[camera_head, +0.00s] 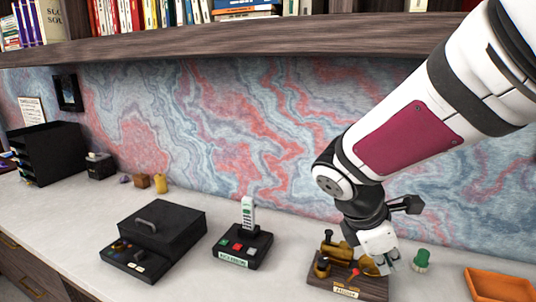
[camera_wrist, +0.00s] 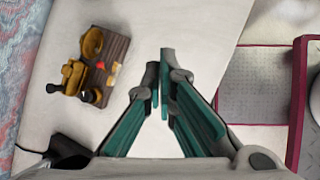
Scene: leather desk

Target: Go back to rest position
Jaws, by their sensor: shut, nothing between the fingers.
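My gripper (camera_head: 386,264) is at the right of the desk in the head view. It overlaps the right side of a brass device on a dark wooden base (camera_head: 345,287). In the wrist view my gripper (camera_wrist: 163,62) has its teal-padded fingers drawn together at the tips, with nothing between them. There the brass device (camera_wrist: 76,74) lies apart, to the left of the fingers, on the pale desk top (camera_wrist: 190,25). Whether the fingers touch anything cannot be told from the head view.
A black box with a handle (camera_head: 165,225) and a black button box with an upright handset (camera_head: 240,250) stand left. A green knob-like object (camera_head: 421,259) and an orange tray (camera_head: 499,286) are at right. A wooden shelf (camera_head: 250,38) with books overhangs the back.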

